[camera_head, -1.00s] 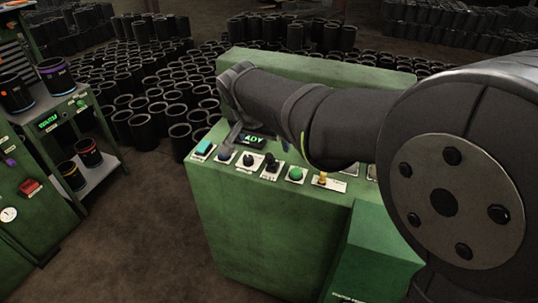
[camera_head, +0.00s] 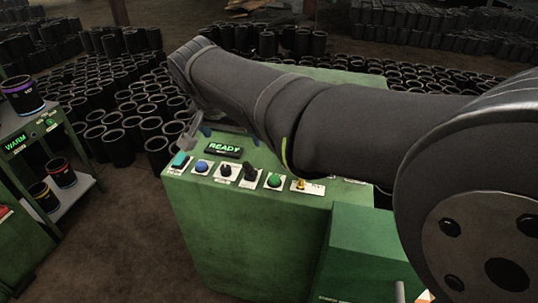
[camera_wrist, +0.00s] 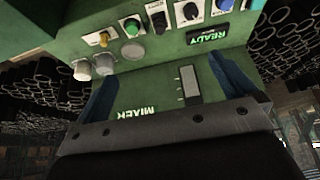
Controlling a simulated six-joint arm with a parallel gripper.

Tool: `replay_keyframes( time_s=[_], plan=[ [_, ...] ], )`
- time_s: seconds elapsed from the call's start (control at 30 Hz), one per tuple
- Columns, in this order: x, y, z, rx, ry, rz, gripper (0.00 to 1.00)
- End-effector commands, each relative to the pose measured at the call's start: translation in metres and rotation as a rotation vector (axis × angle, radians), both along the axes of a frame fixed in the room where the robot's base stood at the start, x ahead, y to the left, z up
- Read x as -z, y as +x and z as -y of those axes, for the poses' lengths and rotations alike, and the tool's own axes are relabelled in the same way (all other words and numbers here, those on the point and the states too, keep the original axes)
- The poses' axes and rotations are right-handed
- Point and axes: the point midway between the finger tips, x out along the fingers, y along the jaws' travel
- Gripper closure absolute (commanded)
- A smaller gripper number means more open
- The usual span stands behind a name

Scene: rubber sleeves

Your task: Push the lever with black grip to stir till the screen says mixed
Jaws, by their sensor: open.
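A green machine (camera_head: 245,240) has a control panel with a screen (camera_head: 224,149) that reads READY in green. A lever with a black grip (camera_head: 250,172) stands in the panel's row of controls, right of a black knob (camera_head: 226,171). In the wrist view, what looks like this lever (camera_wrist: 159,21) is at the top, upside down, beyond the fingers. In the head view my gripper (camera_head: 196,130) is behind the row, apart from the lever.
The row also holds a teal button (camera_head: 180,160), a blue button (camera_head: 201,166), a green button (camera_head: 274,180) and a yellow control (camera_head: 300,184). A slotted grey strip (camera_wrist: 188,85) lies between my fingers. A shelf (camera_head: 75,198) with banded sleeves stands left; black sleeves crowd behind.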

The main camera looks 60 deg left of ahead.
Motion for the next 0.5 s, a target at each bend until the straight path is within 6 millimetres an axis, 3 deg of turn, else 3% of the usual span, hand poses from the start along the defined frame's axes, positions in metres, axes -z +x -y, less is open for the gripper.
replay_keyframes(
  time_s=[0.2,0.5],
  plan=[
    [-0.02,-0.007,0.007,0.0,0.001,-0.001,0.0],
    [-0.022,-0.008,0.008,0.0,-0.001,0.001,0.02]
  ],
)
